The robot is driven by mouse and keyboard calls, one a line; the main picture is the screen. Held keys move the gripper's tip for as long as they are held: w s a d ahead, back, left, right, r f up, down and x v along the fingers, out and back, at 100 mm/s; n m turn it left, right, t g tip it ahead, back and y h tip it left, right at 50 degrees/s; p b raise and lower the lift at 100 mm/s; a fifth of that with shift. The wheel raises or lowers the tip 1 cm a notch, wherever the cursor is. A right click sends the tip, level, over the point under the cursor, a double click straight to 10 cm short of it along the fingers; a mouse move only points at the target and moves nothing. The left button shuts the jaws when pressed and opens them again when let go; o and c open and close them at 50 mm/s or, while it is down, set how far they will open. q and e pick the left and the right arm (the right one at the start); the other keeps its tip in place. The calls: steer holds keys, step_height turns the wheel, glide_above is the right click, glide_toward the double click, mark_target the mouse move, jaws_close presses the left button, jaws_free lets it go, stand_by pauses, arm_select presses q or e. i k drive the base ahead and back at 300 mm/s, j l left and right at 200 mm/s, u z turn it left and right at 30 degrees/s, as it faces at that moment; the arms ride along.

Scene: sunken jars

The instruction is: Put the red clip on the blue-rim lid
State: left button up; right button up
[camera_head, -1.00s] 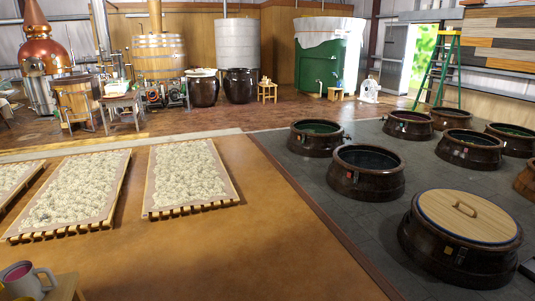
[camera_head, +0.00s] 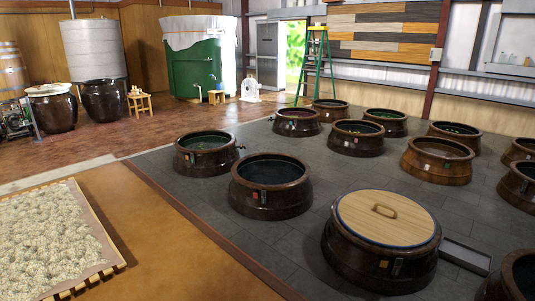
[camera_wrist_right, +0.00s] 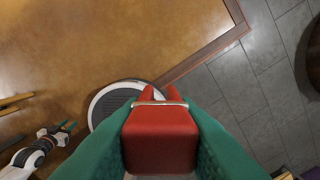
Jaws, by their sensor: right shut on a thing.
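The blue-rim lid (camera_head: 388,222) is a round pale wooden disc with a handle and a thin blue edge. It lies on a dark brown jar at the lower right in the head view. The red clip (camera_wrist_right: 160,137) fills the middle of the right wrist view. My right gripper (camera_wrist_right: 160,140) is shut on it, a green finger on either side. The clip's two red prongs point away from the wrist. My left gripper (camera_wrist_right: 69,127) shows small at the lower left of the right wrist view, with its fingers apart and empty. Neither gripper shows in the head view.
Several open jars, such as the near one (camera_head: 270,184), are sunk in the grey tiled floor (camera_head: 310,240). A grey tray (camera_head: 466,257) lies right of the lidded jar. A drying rack (camera_head: 104,262) is at the left. The tan floor (camera_head: 170,225) between is clear.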

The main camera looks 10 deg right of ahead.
mark_target(360, 203)
steer(key=i+l+z, duration=0.2)
steer(key=i, duration=1.1)
steer(key=i+j+z, duration=0.2)
steer(key=i, duration=1.15)
steer(key=i+z, duration=0.2)
steer(key=i, duration=0.25)
steer(key=i+z, duration=0.25)
steer(key=i, duration=0.2)
steer(key=i+z, duration=0.2)
steer(key=i, duration=0.3)
steer(key=i+j+z, duration=0.25)
steer(key=i, duration=0.15)
steer(key=i+j+z, duration=0.2)
steer(key=i, duration=0.25)
